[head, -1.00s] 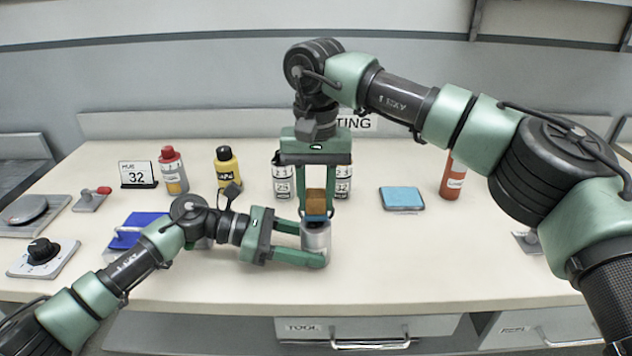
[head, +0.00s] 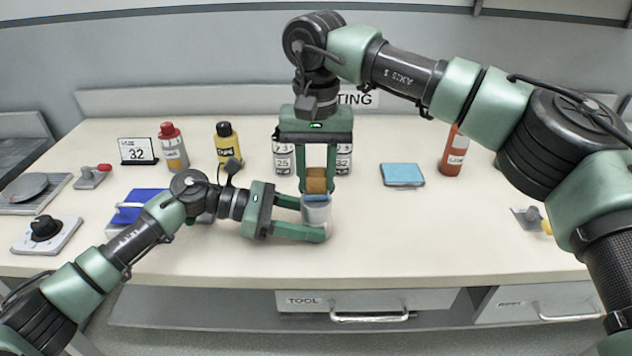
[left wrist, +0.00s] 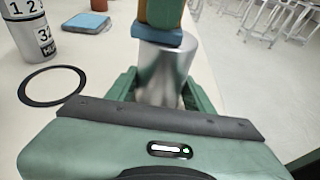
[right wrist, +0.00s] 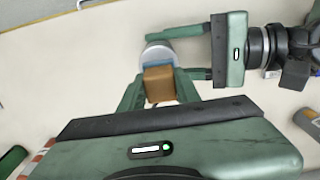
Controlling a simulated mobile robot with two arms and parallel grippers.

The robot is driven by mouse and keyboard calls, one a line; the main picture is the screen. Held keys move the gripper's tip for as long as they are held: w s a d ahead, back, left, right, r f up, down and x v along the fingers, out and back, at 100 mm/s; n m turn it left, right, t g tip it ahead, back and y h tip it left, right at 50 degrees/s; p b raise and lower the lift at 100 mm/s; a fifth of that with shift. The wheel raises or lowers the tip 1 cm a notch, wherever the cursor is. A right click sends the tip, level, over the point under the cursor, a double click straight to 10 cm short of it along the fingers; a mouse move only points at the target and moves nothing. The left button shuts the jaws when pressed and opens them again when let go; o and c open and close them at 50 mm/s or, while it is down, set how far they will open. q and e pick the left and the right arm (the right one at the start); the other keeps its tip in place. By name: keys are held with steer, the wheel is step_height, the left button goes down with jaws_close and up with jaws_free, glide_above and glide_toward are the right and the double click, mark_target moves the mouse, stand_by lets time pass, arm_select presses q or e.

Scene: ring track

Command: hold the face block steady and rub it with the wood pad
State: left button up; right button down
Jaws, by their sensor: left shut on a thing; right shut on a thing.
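The face block, a silver-grey cylinder (head: 318,215), is between the fingers of my left gripper (head: 318,218), which is shut on it from the left. It also shows in the left wrist view (left wrist: 160,72). The wood pad, a brown block with a blue underside (head: 317,180), is held by my right gripper (head: 318,187), which is shut on it from above. The pad's blue face sits at the top of the face block and looks in contact. In the right wrist view the pad (right wrist: 158,83) covers part of the block's top (right wrist: 157,50).
Behind the grippers stand number-labelled cans (head: 282,160). A blue square pad (head: 402,174) and an orange bottle (head: 453,155) are to the right. Yellow (head: 228,145) and red-capped (head: 173,148) bottles stand left. A black ring (left wrist: 52,86) lies on the table.

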steer(key=shift+w, duration=0.8)
steer(key=shift+w+r, duration=0.15)
steer(key=shift+w, duration=0.05)
steer(key=shift+s+r, duration=0.1)
steer(key=shift+r, duration=3.85)
arm_select(q)
steer(key=o, duration=1.1)
steer(key=shift+c, duration=0.2)
steer(key=shift+a, duration=0.1)
